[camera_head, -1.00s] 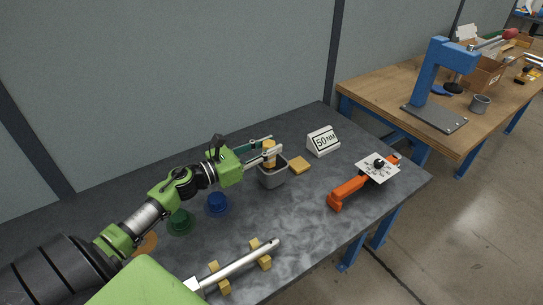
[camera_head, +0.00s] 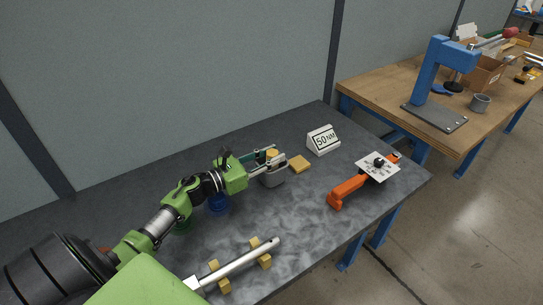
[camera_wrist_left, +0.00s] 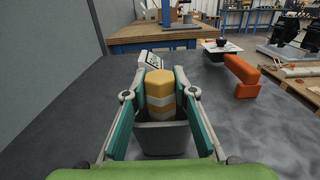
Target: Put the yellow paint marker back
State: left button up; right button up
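My right gripper is not in view.
An orange tool (camera_head: 347,190) with a white plate (camera_head: 378,167) lies to the right. A silver bar (camera_head: 240,262) rests on yellow blocks in front.

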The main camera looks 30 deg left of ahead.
pick_arm(q)
jog(key=shift+o, duration=1.3)
jog(key=shift+r+p, duration=0.1)
jog(key=shift+p, duration=0.25)
jog(key=s+a+b, duration=0.1)
jog(key=s, duration=0.1)
jog(key=s+a+f, duration=0.1)
jog(key=s, duration=0.1)
jog(key=shift+a+f+b, duration=0.1)
jog(key=shift+f+b, duration=0.1)
jog(key=shift+b, duration=0.2)
jog(key=v, duration=0.9)
jog(key=shift+s+a+r, duration=0.1)
jog(key=shift+a+r, duration=0.15)
jog(key=shift+r, duration=0.05)
jog(key=shift+r, duration=0.1)
